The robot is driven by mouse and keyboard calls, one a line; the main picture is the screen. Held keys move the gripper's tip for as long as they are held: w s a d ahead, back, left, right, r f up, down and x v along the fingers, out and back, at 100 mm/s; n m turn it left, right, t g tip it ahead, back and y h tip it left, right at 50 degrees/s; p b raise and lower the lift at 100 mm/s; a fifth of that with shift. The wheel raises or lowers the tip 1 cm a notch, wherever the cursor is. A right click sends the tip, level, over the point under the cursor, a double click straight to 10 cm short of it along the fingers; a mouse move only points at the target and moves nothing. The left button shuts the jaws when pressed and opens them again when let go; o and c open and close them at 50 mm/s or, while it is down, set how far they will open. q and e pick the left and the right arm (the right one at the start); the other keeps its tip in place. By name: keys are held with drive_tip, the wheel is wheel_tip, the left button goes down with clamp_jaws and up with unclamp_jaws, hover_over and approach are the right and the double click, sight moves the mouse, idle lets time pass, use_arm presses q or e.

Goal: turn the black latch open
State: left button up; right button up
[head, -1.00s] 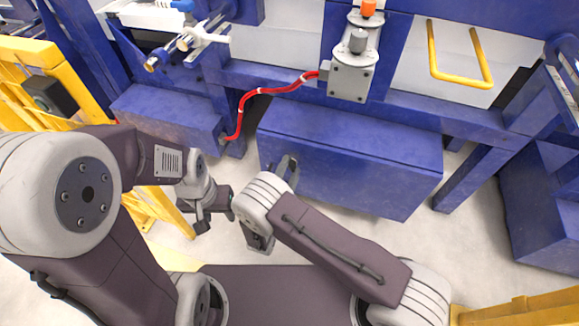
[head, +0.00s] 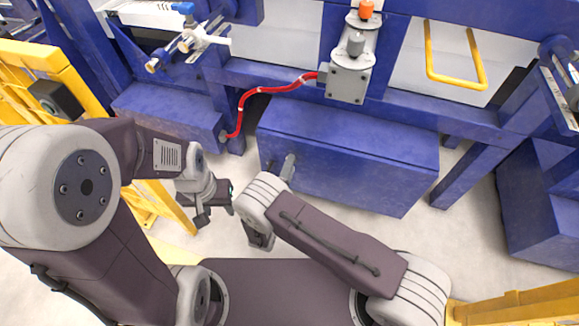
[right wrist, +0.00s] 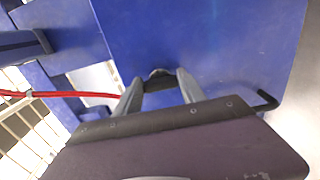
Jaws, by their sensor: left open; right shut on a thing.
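The black latch (right wrist: 160,83) is a small dark piece on the blue box front, seen between my right gripper's fingers in the right wrist view. My right gripper (right wrist: 160,86) is shut on it, with one grey finger at each side. In the head view my right gripper (head: 288,166) reaches the front face of the blue box (head: 350,150), and the latch is hidden there. How far the latch is turned cannot be told. My left gripper (head: 215,204) is open and empty, left of my right wrist, over the floor.
A red hose (head: 262,90) runs from the grey valve block (head: 347,84) down to a smaller blue box at the left. A bent black bar (right wrist: 266,101) shows at the right of the wrist view. Yellow frames stand at the left and lower right.

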idle(0.4)
drive_tip(key=o, duration=1.4)
drive_tip(key=shift+c, duration=0.2)
wheel_tip(320, 180, up, 4)
drive_tip(key=p, duration=0.3)
drive_tip(key=shift+r+p, duration=0.25)
drive_tip(key=shift+p, duration=0.05)
drive_tip(key=s+d+r+p, duration=0.6)
drive_tip(key=d, duration=0.4)
drive_tip(key=shift+r, duration=0.25)
